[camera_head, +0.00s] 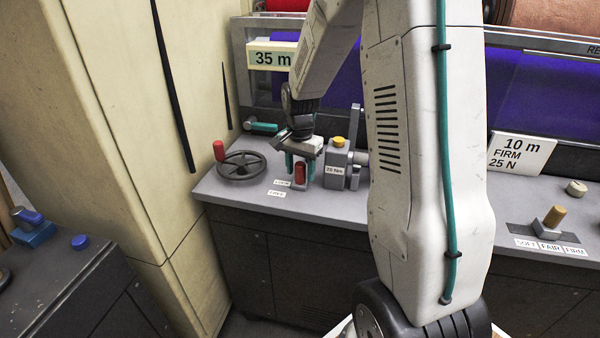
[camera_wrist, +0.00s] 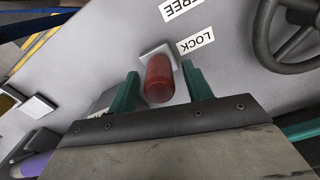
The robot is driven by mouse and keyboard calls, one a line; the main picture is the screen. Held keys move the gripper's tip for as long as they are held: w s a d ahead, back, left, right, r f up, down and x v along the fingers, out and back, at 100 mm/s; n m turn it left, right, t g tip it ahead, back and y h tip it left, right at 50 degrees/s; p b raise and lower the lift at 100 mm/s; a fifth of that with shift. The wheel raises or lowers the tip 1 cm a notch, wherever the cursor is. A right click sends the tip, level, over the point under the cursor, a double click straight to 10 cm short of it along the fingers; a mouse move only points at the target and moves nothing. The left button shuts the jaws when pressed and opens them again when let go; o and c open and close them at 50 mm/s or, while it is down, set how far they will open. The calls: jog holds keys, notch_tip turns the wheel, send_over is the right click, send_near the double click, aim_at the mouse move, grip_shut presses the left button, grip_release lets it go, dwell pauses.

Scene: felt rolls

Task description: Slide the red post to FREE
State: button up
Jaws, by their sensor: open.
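The red post (camera_head: 300,172) stands on the grey counter (camera_head: 335,205); in the wrist view the red post (camera_wrist: 159,78) rises from a light square base. My gripper (camera_head: 299,167) is over it with green fingers, and the wrist view shows the open gripper (camera_wrist: 160,90) with one finger on each side of the post. A gap shows on both sides. The LOCK label (camera_head: 282,183) lies beside the post's base; it also shows in the wrist view (camera_wrist: 195,41). The FREE label (camera_head: 276,194) lies beyond LOCK and is partly cut off in the wrist view (camera_wrist: 182,5).
A handwheel (camera_head: 243,165) with a red knob stands left of the post. A grey block with a yellow knob (camera_head: 339,142) and a "20 Nm" label stands close on its right. A cream cabinet (camera_head: 140,120) bounds the left. The counter's front strip is clear.

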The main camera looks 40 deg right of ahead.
jog(key=shift+f, duration=0.65)
grip_shut()
jog(key=shift+s+a, duration=0.85)
jog(key=shift+a, duration=0.2)
jog(key=shift+s+a, duration=0.8)
jog(key=shift+a, duration=0.25)
grip_release()
jog(key=shift+a, duration=0.15)
jog(key=shift+r, duration=0.1)
